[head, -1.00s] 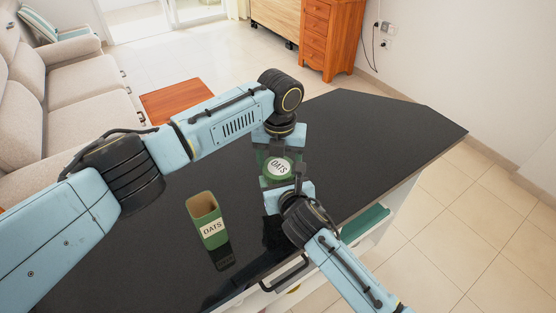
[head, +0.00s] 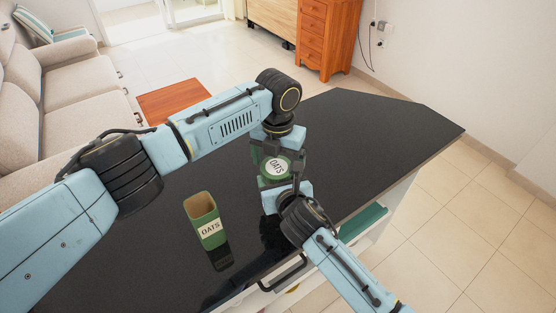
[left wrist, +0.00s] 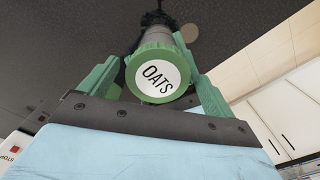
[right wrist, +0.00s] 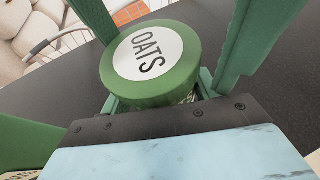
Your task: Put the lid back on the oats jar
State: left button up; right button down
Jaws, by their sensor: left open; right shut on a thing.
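The oats jar (head: 206,222) is a tall green container with a white OATS label. It stands upright and open-topped on the black counter, and its inside looks tan. The round green lid (head: 275,167) with a white OATS disc is up between my two grippers, to the right of the jar and apart from it. My right gripper (head: 281,181) is shut on the lid from the near side. My left gripper (head: 273,153) is open around the lid's far side. The lid also shows in the left wrist view (left wrist: 158,75) and the right wrist view (right wrist: 152,62).
The black counter (head: 390,135) is clear to the right and around the jar. A handle (head: 284,275) sticks out at its near edge. A beige sofa (head: 70,80), a low reddish table (head: 172,98) and a wooden drawer unit (head: 326,38) stand beyond on the tiled floor.

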pick_arm(q)
jog(key=shift+r, duration=2.25)
jog(key=shift+c, duration=0.3)
